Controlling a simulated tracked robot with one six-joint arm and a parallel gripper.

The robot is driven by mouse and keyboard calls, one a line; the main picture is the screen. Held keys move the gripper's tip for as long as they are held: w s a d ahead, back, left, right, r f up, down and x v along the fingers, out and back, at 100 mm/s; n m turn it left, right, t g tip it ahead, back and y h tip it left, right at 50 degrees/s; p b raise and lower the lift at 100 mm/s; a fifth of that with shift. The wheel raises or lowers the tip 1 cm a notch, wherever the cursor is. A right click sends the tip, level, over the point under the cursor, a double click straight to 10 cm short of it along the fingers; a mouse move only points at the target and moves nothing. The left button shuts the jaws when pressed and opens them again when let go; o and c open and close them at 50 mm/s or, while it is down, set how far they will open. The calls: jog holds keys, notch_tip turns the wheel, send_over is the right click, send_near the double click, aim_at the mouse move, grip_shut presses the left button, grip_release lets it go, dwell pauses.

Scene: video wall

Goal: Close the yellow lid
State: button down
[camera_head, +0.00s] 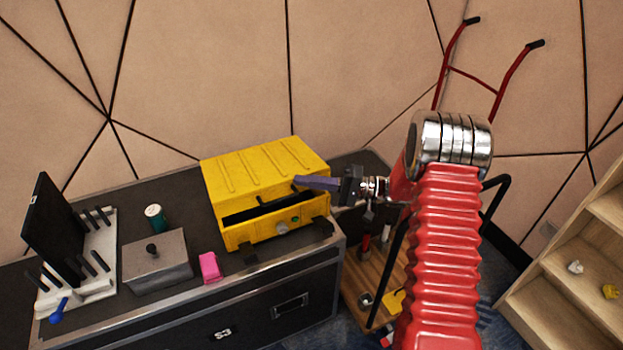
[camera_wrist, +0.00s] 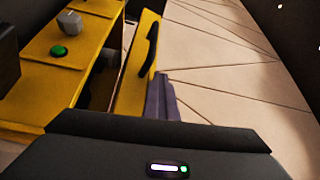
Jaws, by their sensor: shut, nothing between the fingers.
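A yellow box (camera_head: 277,231) stands on a black case, with a green button on its front. Its ribbed yellow lid (camera_head: 262,165) is partly open, with a dark gap between lid and body. In the wrist view the lid (camera_wrist: 132,92) stands apart from the box body (camera_wrist: 45,85) and carries a dark handle (camera_wrist: 150,50). My gripper (camera_head: 298,181) is shut and empty, its purple fingers at the lid's front right edge. In the wrist view the gripper (camera_wrist: 160,82) is beside the lid's outer face. I cannot tell whether it touches.
A red hand truck (camera_head: 470,70) and wooden shelves (camera_head: 570,275) stand to the right.

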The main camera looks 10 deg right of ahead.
jog(key=shift+w+a+f, duration=0.1)
jog(key=shift+w+f, duration=0.05)
jog(key=shift+w, duration=0.2)
